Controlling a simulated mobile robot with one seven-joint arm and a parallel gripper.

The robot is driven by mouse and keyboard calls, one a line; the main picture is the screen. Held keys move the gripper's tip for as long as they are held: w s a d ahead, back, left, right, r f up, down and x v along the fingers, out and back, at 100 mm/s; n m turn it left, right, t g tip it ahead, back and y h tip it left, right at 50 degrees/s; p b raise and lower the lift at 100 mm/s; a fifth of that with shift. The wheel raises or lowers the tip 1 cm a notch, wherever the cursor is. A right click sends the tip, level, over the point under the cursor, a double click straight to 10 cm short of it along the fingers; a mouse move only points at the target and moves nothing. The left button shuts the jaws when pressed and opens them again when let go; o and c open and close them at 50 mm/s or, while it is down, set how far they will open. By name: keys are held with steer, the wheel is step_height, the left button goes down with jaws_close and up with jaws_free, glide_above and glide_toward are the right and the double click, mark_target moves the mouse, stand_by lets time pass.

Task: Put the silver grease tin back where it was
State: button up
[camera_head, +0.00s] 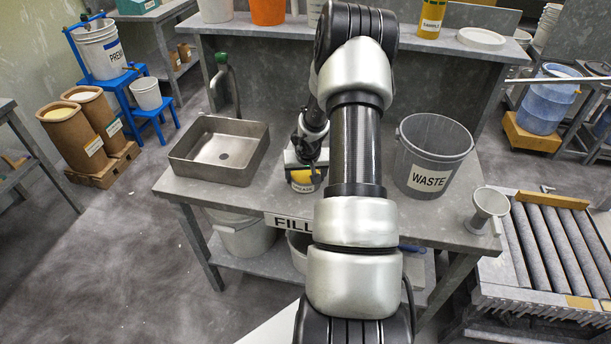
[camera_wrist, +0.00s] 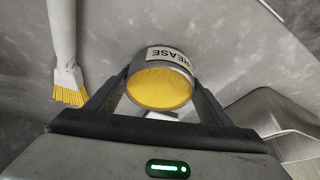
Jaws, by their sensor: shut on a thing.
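The silver grease tin (camera_head: 303,187) is open-topped, full of yellow grease, with a white GREASE label. In the wrist view the tin (camera_wrist: 160,85) is between the two fingers of my gripper (camera_wrist: 160,92), which is shut on its sides. In the head view my gripper (camera_head: 303,164) is over the FILL table (camera_head: 262,195), between the sink and the waste bin. I cannot tell whether the tin touches the tabletop.
A metal sink (camera_head: 222,150) stands left and a grey WASTE bin (camera_head: 430,155) right. A funnel (camera_head: 487,206) is at the right corner. A white-handled brush (camera_wrist: 66,60) with yellow bristles is beside my gripper. My arm hides the table's middle.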

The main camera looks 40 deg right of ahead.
steer(key=o, duration=1.3)
steer(key=shift+o, duration=0.2)
steer(key=shift+r, duration=0.25)
steer(key=p+v, duration=0.4)
steer(key=v, duration=0.7)
steer(key=shift+r, duration=0.4)
steer(key=shift+s+a, duration=0.1)
steer(key=shift+a, duration=0.05)
